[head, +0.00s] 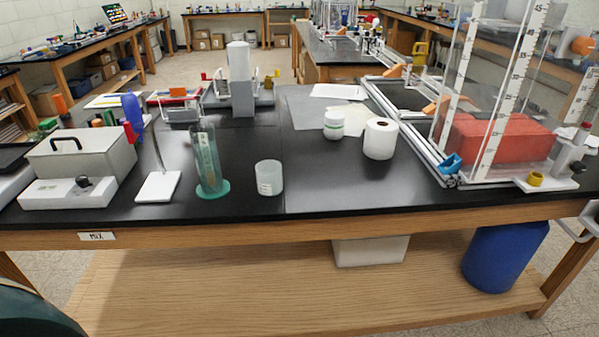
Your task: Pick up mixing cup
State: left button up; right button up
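A small translucent whitish cup (269,178), which looks like the mixing cup, stands upright on the black bench top near its front edge. It is just right of a tall clear cylinder with a green base (207,165), with a small gap between them. Faint markings show on the cup's front, and its contents cannot be made out. Neither of my grippers is in the head view. Nothing is touching the cup.
A grey lidded box (82,160) and a white slab (158,187) stand left. A white jar (334,124) and a white roll (380,139) stand behind right. A clear scaled tank with a red block (500,138) fills the right end. Bench top right of the cup is clear.

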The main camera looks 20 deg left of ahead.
aim_at(269, 178)
jog(key=u, duration=0.85)
